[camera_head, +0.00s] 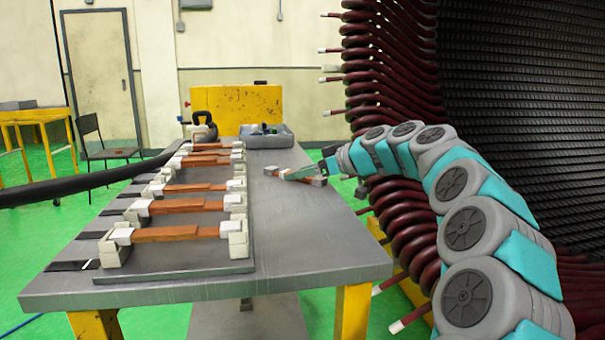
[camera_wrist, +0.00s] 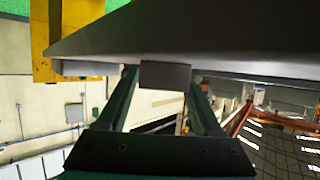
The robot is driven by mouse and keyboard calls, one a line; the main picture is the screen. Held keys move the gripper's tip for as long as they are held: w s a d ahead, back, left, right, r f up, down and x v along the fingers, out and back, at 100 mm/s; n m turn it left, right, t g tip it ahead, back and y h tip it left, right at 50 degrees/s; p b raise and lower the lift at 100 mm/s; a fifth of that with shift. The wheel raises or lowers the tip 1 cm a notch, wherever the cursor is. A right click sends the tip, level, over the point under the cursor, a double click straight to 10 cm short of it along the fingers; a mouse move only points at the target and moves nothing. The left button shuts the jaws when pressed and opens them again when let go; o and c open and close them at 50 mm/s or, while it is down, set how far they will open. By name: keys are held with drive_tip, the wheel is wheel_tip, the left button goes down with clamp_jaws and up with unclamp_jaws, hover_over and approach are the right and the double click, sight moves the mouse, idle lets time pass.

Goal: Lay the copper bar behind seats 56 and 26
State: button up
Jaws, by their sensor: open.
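A copper bar (camera_head: 310,178) with pale ends lies near the far right edge of the grey table, apart from the others. My gripper (camera_head: 298,173) reaches in from the right, low over this bar, and partly covers it. In the wrist view my gripper (camera_wrist: 163,82) is open, its two dark green fingers on either side of a small grey block face (camera_wrist: 166,75) at the table's edge. I cannot tell whether this face is the bar's end or whether the fingers touch it. The stator (camera_head: 395,95) stands at the right with several dark red coil ends. No seat numbers are legible.
Several copper bars (camera_head: 180,206) rest across white blocks on a dark plate (camera_head: 185,274) on the left of the table (camera_head: 320,262). A grey tray (camera_head: 267,139) sits at the back. A black hose (camera_head: 90,179) crosses at left. The table's front right is clear.

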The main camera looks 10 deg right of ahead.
drive_tip(key=shift+r, duration=0.25)
drive_tip(key=b+v, duration=0.1)
drive_tip(key=v, duration=1.1)
drive_tip(key=shift+b, duration=0.3)
drive_tip(key=shift+f, duration=0.1)
